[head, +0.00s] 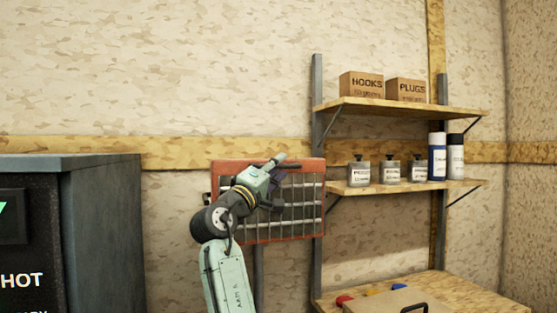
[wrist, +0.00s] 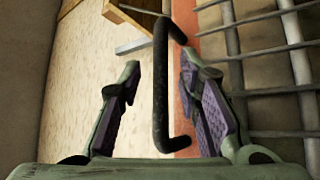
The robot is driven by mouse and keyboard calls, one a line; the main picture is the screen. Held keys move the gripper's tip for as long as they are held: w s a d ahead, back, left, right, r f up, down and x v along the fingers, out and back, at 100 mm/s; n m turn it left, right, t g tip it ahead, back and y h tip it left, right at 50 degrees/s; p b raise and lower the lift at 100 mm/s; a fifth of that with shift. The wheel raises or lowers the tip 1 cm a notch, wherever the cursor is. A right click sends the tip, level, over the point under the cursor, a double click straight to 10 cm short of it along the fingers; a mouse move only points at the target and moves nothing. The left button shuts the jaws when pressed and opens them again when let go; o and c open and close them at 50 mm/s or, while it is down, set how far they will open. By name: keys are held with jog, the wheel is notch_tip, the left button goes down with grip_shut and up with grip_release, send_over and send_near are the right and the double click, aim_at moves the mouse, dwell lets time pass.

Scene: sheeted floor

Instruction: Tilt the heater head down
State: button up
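The heater head (head: 310,167) is a red frame with a metal grille, upright in front of the wall in the head view. Its red edge (wrist: 184,22) and grille bars (wrist: 265,51) fill the right of the wrist view. A black bent-bar handle (wrist: 160,85) stands out from that red edge. My gripper (wrist: 159,68) is open, with one purple-padded finger on each side of the handle. I cannot tell whether either finger touches it. In the head view my gripper (head: 279,175) is in front of the grille and hides part of it; the handle is not clear there.
A wall shelf (head: 410,106) with boxes and a lower shelf (head: 405,187) with cans and bottles stand close on the right. A workbench (head: 470,290) is below them. A dark cabinet (head: 105,230) stands at left. Bare wall lies between cabinet and heater.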

jog(key=shift+w+d+r, duration=0.15)
jog(key=shift+w+d, duration=0.1)
jog(key=shift+w, duration=0.15)
grip_shut()
dwell(0.7)
